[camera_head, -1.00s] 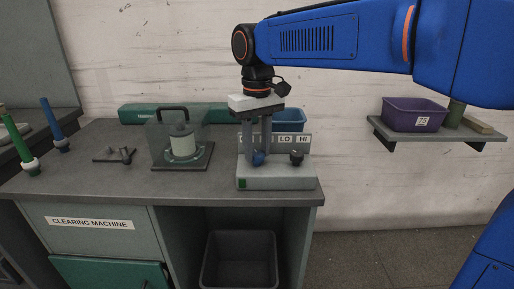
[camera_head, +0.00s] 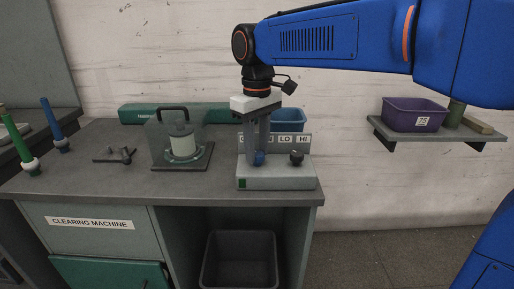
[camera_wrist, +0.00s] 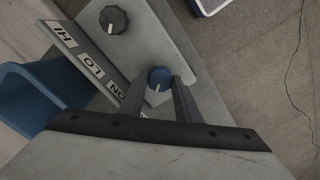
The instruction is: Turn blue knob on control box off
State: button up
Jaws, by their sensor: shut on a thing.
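The control box (camera_head: 280,181) is a pale grey box near the bench's right end, with a label plate behind its knobs. The blue knob (camera_head: 259,158) is on its left part and also shows in the wrist view (camera_wrist: 159,76), where its white mark points down the picture. My gripper (camera_head: 256,152) reaches straight down from above. In the wrist view its two grey fingers (camera_wrist: 159,84) stand on either side of the blue knob and are shut on it. In the head view the fingers hide part of the left labels; LO and HI are readable.
A black knob (camera_head: 297,158) stands just right of the blue one. A blue bin (camera_head: 289,120) is behind the box. A glass-covered device (camera_head: 181,150) with a handle stands to the left. A purple bin (camera_head: 414,115) sits on the wall shelf at right.

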aim_at(258, 153)
jog(key=o, duration=1.1)
jog(key=shift+c, duration=0.2)
notch_tip(258, 153, up, 17)
jog(key=shift+r, duration=0.2)
jog(key=shift+d, duration=0.1)
jog(key=s+d+f+m+t, duration=0.1)
jog(key=s+d+f, duration=0.2)
jog(key=d+f, duration=0.15)
jog(key=s+d+f+m, duration=0.2)
jog(key=d+f, duration=0.1)
jog(key=d, duration=0.3)
jog(key=s+d+f+m+t, duration=0.1)
jog(key=s+d+f, duration=0.2)
jog(key=d+f, duration=0.15)
jog(key=s+d+f+m+t, duration=0.1)
jog(key=s+d+f, duration=0.3)
jog(key=f, duration=0.2)
jog(key=s+d+f+m+t, duration=0.1)
jog(key=s+d+f+m, duration=0.1)
jog(key=s+d+f, duration=0.2)
jog(key=s+d+f+m, duration=0.1)
jog(key=s+d+f, duration=0.2)
jog(key=f, duration=0.6)
jog(key=shift+s+d+f+m+t, duration=0.35)
jog(key=shift+s+d+m+t, duration=0.05)
jog(key=shift+s, duration=0.6)
